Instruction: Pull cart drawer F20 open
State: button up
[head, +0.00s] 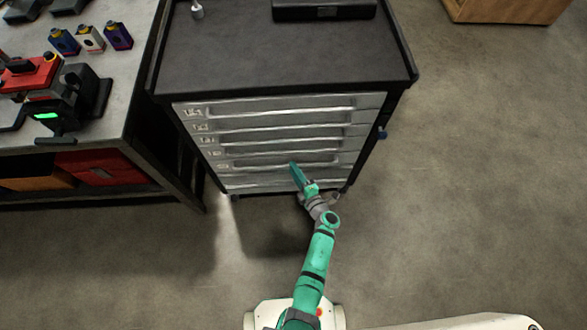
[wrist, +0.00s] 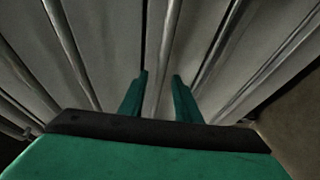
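The cart (head: 280,58) has a dark top and several stacked grey drawers with long bar handles in the head view. Small labels sit at the drawers' left ends, too small to read, so I cannot tell which is F20. All drawer fronts look closed. My gripper (head: 295,167) is at the lower drawers, right of their middle. In the wrist view, my gripper (wrist: 160,77) has its two green fingers apart, with one bar handle (wrist: 158,85) running between them. A gap shows beside the bar, and I cannot tell whether either finger touches it.
A workbench (head: 126,82) stands left of the cart, carrying a red and black machine (head: 62,98) and small bottles (head: 90,39). A black case (head: 325,10) lies on the cart top. The floor (head: 470,170) to the right is clear.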

jog(key=shift+w+a+f, duration=0.15)
jog(key=shift+w+a, duration=0.15)
jog(key=shift+w, duration=0.35)
grip_shut()
